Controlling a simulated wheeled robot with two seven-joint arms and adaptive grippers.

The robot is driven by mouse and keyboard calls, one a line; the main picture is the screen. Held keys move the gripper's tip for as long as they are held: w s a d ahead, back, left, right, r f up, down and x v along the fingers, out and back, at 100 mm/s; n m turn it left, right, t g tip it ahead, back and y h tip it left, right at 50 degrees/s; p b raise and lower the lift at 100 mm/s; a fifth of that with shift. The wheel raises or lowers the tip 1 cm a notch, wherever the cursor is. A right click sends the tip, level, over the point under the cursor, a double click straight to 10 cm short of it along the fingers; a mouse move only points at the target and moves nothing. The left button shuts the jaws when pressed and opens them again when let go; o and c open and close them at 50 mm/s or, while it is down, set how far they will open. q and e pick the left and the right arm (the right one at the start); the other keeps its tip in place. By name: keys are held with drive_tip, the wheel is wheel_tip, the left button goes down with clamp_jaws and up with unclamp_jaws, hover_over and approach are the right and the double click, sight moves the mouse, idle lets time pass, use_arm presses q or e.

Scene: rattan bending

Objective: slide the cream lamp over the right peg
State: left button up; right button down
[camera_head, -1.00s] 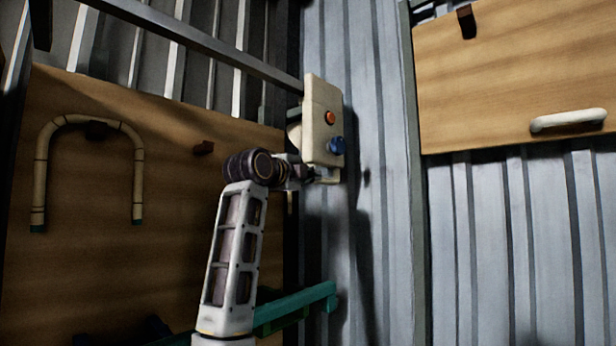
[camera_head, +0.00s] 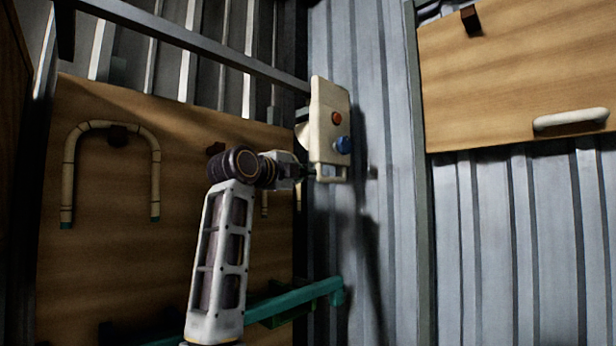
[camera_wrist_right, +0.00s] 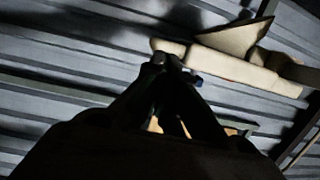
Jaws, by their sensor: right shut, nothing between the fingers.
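I cannot pick out the cream lamp for certain. A cream cone-shaped piece (camera_head: 303,134) shows behind the left edge of a cream panel; in the right wrist view a cream cone (camera_wrist_right: 236,37) stands against the panel. A dark peg (camera_head: 215,148) on the wooden board is bare in front, just above my right arm. Another peg (camera_head: 117,136) at left has a cream U-shaped cane (camera_head: 156,185) hanging over it. My right gripper (camera_head: 312,172) is shut and empty at the panel's lower left; whether it touches is unclear. My left gripper is out of view.
The cream panel (camera_head: 322,105) carries a red button (camera_head: 337,118) and a blue knob (camera_head: 343,145). A teal rail (camera_head: 300,297) runs below. A grey bar (camera_head: 190,38) crosses above. At right is another wooden board (camera_head: 500,80) with a white handle (camera_head: 570,119).

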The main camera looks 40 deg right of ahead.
drive_tip(key=b+v, duration=0.1)
drive_tip(key=v, duration=0.7)
drive_tip(key=shift+b, duration=0.35)
idle(0.4)
